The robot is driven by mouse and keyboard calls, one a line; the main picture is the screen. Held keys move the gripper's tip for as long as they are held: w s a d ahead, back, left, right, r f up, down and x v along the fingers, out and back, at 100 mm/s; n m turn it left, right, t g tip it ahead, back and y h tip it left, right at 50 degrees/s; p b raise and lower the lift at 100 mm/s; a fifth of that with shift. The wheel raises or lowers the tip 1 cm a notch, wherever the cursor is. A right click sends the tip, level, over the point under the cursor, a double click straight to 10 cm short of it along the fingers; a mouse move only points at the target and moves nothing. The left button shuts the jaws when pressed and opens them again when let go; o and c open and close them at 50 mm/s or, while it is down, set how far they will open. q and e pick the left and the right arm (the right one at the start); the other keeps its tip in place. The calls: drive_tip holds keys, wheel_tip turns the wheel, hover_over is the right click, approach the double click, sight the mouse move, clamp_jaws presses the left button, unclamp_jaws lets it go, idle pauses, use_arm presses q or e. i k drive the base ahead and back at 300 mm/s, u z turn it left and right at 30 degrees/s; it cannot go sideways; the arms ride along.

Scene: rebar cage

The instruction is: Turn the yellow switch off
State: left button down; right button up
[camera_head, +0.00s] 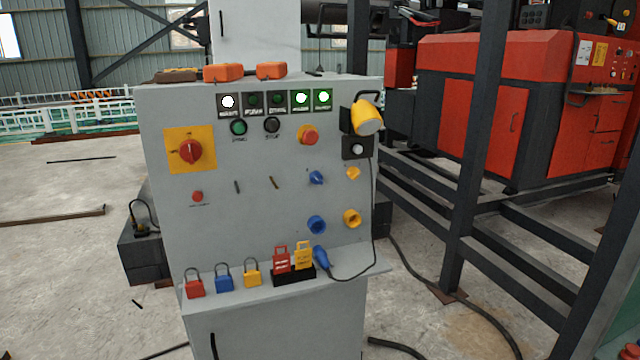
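The grey control panel (225,220) stands upright in front of me. A small yellow switch (353,173) sits on its right side, below the black box with a white button (357,148). The switch is too small for me to read its setting. A matching blue switch (317,178) is to its left. A yellow round socket (352,218) is below the yellow switch, with a blue socket (317,225) beside it. Neither of my grippers is in view.
A yellow lamp-like device (367,117) juts out above the yellow switch. A shelf (235,290) carries padlocks, tags and a blue plug (321,257) with a hanging cable. A red rotary switch (190,152) is at left. Dark steel posts (478,120) stand at right.

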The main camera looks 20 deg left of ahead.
sight(353, 172)
drive_tip(key=u, duration=1)
drive_tip(key=i, duration=0.5)
drive_tip(key=u, duration=0.05)
